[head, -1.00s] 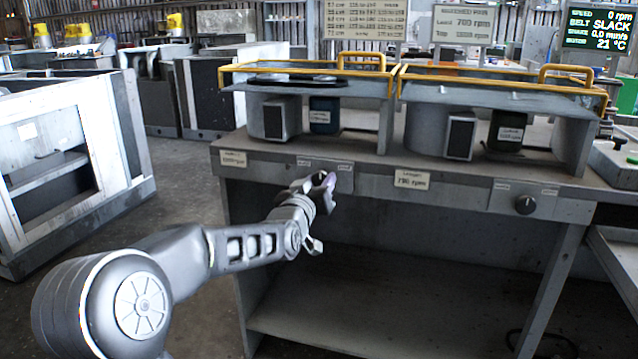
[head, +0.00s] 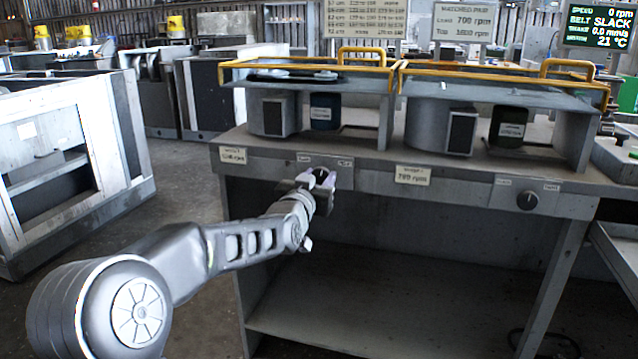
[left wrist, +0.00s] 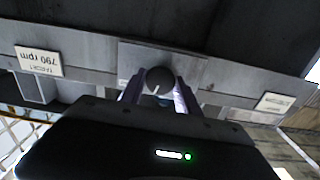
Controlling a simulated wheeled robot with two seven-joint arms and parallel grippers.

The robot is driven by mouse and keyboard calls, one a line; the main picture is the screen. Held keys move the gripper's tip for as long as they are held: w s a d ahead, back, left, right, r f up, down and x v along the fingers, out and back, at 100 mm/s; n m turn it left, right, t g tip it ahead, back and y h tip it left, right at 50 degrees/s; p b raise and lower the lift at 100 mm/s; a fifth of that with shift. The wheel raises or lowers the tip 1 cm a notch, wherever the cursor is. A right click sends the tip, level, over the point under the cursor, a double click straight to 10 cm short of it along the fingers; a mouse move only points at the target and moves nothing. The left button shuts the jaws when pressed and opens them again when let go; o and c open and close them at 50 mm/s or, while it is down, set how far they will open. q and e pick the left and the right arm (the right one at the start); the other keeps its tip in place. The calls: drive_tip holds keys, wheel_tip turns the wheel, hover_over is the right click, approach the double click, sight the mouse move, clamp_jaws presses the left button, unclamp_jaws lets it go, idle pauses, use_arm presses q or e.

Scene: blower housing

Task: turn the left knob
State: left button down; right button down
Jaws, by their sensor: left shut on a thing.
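The left knob (left wrist: 160,80) is a dark round knob with a pale pointer mark, on a plate on the bench's front panel. It sits between the two fingers of my left gripper (left wrist: 159,92) in the left wrist view. In the head view my left gripper (head: 318,178) is at the left plate under the left blower housing and mostly hides the knob. The gripper is shut on the knob. The right knob (head: 527,200) sits free on the right plate of the same panel. My right gripper is not in view.
The grey bench (head: 450,188) carries two blower housings with yellow rails (head: 300,68). A screen (head: 598,25) shows 0 rpm and belt slack. Grey cabinets (head: 75,150) stand at left.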

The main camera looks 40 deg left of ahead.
use_arm(q)
drive_tip(key=m, duration=0.3)
drive_tip(key=shift+m+b, duration=0.3)
drive_tip(key=shift+b, duration=0.05)
drive_tip(key=m, duration=0.4)
drive_tip(key=shift+m, duration=0.4)
drive_tip(key=c, duration=0.9)
unclamp_jaws()
